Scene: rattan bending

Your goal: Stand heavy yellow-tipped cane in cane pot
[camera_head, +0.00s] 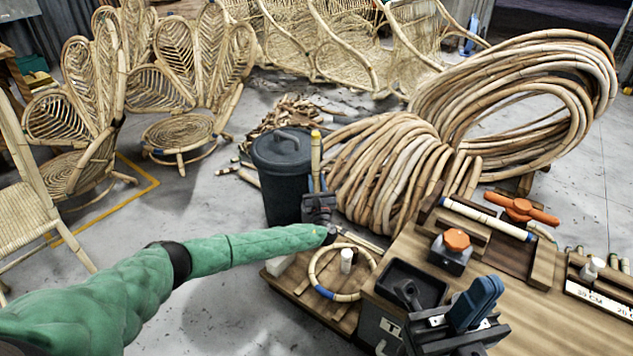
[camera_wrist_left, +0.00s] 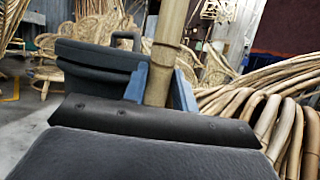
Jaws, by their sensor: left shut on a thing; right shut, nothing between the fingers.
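A cane with a yellow tip (camera_head: 315,146) stands about upright in my left gripper (camera_head: 317,186). In the left wrist view the cane (camera_wrist_left: 162,65) passes between the blue fingers of my left gripper (camera_wrist_left: 160,92), which is shut on it. Its lower end is hidden. A dark round bin (camera_head: 283,180) with a handled lid is just left of and behind the cane. I cannot tell which container is the cane pot. My right gripper (camera_head: 474,305) is shut and empty above the near part of the workbench (camera_head: 545,325).
A low wooden platform (camera_head: 340,318) holds a rattan ring (camera_head: 326,290) and a white cylinder (camera_head: 347,260). A black tray (camera_head: 408,282), an orange knob (camera_head: 456,240) and a blue-tipped cane (camera_head: 485,218) are on the bench. Large rattan coils (camera_head: 400,165) stand behind.

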